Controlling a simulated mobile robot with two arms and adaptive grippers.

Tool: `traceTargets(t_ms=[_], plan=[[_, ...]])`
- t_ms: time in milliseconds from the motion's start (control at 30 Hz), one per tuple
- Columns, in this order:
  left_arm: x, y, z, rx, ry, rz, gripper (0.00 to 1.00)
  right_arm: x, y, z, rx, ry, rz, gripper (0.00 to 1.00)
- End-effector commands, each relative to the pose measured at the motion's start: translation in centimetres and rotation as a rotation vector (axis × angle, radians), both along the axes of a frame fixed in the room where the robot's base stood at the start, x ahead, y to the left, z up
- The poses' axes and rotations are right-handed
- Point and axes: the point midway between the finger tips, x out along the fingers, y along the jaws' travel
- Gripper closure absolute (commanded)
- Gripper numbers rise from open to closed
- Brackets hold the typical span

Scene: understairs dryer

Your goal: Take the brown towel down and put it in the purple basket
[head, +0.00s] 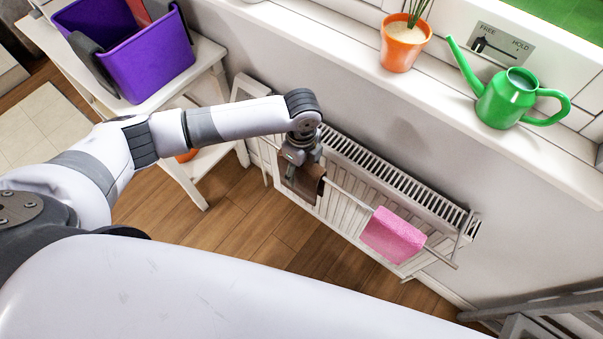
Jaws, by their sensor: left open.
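The brown towel (305,184) hangs over the rail in front of the white radiator, near the rail's left end. My left gripper (299,166) is right above the towel, pointing down. It is open; its fingertips are small and partly hidden, and I cannot tell whether they touch the cloth. The purple basket (140,55) stands on a white stand at the upper left, with something grey and something red at its top. My right gripper is not in the view.
A pink towel (392,236) hangs farther right on the rail (350,196). The radiator (400,182) stands close behind. A potted plant (403,47) and a green watering can (506,100) stand on the windowsill above. The white stand (207,52) is left of the radiator.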

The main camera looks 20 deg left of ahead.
Motion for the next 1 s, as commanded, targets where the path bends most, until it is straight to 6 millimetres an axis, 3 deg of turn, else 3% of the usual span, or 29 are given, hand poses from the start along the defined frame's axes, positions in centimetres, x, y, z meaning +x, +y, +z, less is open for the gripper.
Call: traceTargets(t_ms=[200, 467, 1000], plan=[[0.0, 0.0, -2.4, 0.001, 0.0, -0.001, 0.38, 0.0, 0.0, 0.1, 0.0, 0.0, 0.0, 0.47], [0.0, 0.0, -2.6, 0.001, -0.001, -0.001, 0.39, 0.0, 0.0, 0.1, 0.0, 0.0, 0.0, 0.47], [0.0, 0.0, -2.6, 0.001, -0.001, -0.001, 0.75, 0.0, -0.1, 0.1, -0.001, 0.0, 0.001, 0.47]])
